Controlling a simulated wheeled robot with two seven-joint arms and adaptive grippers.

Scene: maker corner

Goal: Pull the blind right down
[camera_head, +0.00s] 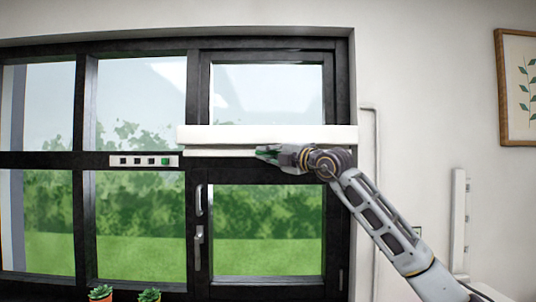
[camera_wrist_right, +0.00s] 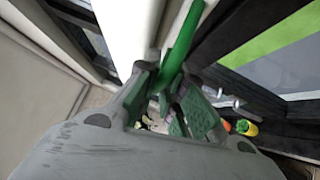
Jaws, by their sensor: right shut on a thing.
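The blind is rolled up in a white casing (camera_head: 268,134) across the right window pane. Its thin white bottom bar (camera_head: 220,152) shows just below the casing, and the glass beneath is uncovered. My right gripper (camera_head: 270,153) is at this bar, reaching in from the right. In the right wrist view, my gripper (camera_wrist_right: 172,100) is shut around a green pull tab (camera_wrist_right: 181,42) beside a long white bar (camera_wrist_right: 128,30). The fingers partly hide the tab. My left gripper is in neither view.
A white panel with several small squares (camera_head: 143,161) is on the frame left of the blind. Window handles (camera_head: 198,240) are below. Small potted plants (camera_head: 101,293) stand at the bottom. A framed picture (camera_head: 517,85) hangs at right.

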